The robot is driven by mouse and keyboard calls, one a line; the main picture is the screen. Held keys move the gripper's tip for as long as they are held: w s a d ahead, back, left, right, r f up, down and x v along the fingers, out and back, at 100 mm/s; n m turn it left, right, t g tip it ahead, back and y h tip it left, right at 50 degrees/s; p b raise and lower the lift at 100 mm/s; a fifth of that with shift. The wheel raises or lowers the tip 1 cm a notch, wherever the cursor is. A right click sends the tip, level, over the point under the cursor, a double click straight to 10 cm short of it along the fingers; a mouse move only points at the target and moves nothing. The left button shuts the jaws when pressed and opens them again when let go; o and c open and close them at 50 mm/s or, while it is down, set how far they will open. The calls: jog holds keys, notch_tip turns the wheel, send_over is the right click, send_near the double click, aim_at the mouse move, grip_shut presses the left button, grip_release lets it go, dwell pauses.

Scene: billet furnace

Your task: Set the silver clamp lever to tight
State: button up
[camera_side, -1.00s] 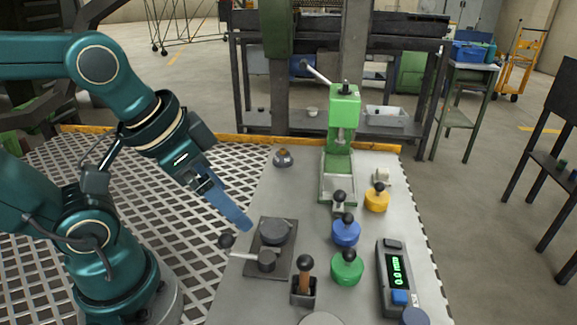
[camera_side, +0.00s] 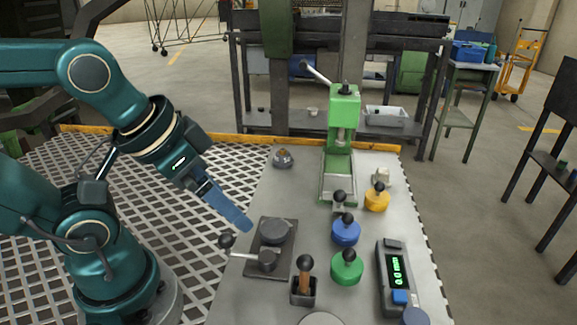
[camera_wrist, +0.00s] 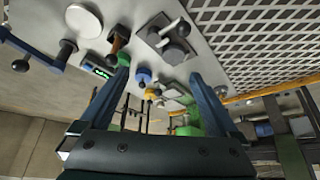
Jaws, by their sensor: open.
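The clamp lever is a short silver arm (camera_side: 245,253) with a black ball knob (camera_side: 226,241). It runs from a dark hub (camera_side: 267,260) on a dark base plate (camera_side: 270,232) and points left, over the plate's edge. A round dark pad (camera_side: 275,231) sits behind the hub. The clamp plate (camera_wrist: 150,36) also shows in the wrist view, with its knob (camera_wrist: 183,28) at the upper right. My gripper (camera_side: 246,225) is open and empty, above and behind the lever, apart from it. In the wrist view my gripper's fingers (camera_wrist: 160,72) are spread wide.
A green press (camera_side: 339,150) stands behind; a meter reading 0.0 (camera_side: 395,275) lies front right. Perforated decking lies left.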

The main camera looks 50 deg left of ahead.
jog(key=shift+s, duration=0.35)
jog(key=c, duration=1)
jog(key=shift+r+g, duration=0.3)
jog(key=shift+r, duration=0.2)
grip_shut()
jog(key=w+a+r+n+g, duration=0.3)
jog(key=w+r+n+g, duration=0.1)
jog(key=w+r+g, duration=0.1)
jog(key=w+a+f+n+g+h, duration=0.2)
jog(key=w+a+f, duration=0.2)
jog(key=w+a, duration=0.1)
jog(key=shift+a+f+n+g, duration=0.15)
jog(key=shift+a+n+g, duration=0.25)
jog(key=shift+a, duration=0.15)
